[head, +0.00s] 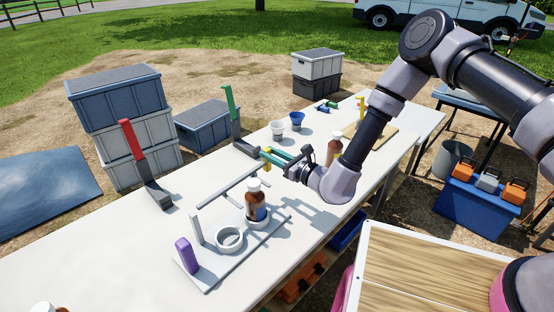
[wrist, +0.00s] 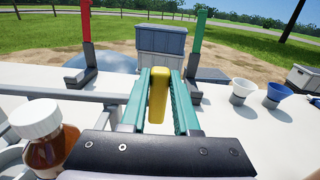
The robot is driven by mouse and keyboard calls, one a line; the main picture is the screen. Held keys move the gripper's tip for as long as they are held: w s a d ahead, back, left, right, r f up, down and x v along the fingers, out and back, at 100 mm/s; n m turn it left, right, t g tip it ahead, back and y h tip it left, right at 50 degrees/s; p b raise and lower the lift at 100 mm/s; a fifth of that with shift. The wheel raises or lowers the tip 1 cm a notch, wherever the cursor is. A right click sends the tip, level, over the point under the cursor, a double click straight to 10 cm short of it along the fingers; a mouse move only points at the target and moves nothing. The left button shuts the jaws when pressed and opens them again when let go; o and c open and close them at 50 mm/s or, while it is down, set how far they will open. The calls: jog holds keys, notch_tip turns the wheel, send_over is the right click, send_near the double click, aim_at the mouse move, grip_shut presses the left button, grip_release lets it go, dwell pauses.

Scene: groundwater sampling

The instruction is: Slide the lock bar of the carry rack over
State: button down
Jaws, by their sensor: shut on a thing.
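The carry rack (head: 208,272) lies on the white table, a grey base with ring holders and a purple block (head: 187,255) at its near left end. A brown bottle with a white cap (head: 256,208) stands in one ring; a similar bottle shows at the left of the wrist view (wrist: 42,140). The grey lock bar (head: 222,188) runs above the rack's far side. My gripper (wrist: 158,100) has its green fingers closed around an upright yellow handle (wrist: 158,88), which seems to join the bar's right end; the joint is partly hidden.
Red (head: 131,140) and green (head: 230,103) uprights on dark feet stand behind the rack. A white cup (head: 277,131), a blue cup (head: 297,121) and another brown bottle (head: 334,148) stand to the right. Bare table (head: 110,255) lies left of the rack.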

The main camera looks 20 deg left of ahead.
jog(key=shift+s+a, duration=0.2)
jog(key=shift+s, duration=0.45)
jog(key=shift+s+a, duration=0.2)
jog(key=shift+s, duration=0.3)
jog(key=shift+s+a, duration=0.15)
jog(key=shift+s, duration=0.3)
jog(key=c, duration=0.6)
grip_release()
jog(key=shift+o, duration=0.2)
jog(key=shift+d, duration=0.1)
jog(key=v, duration=1)
jog(key=shift+d, duration=0.3)
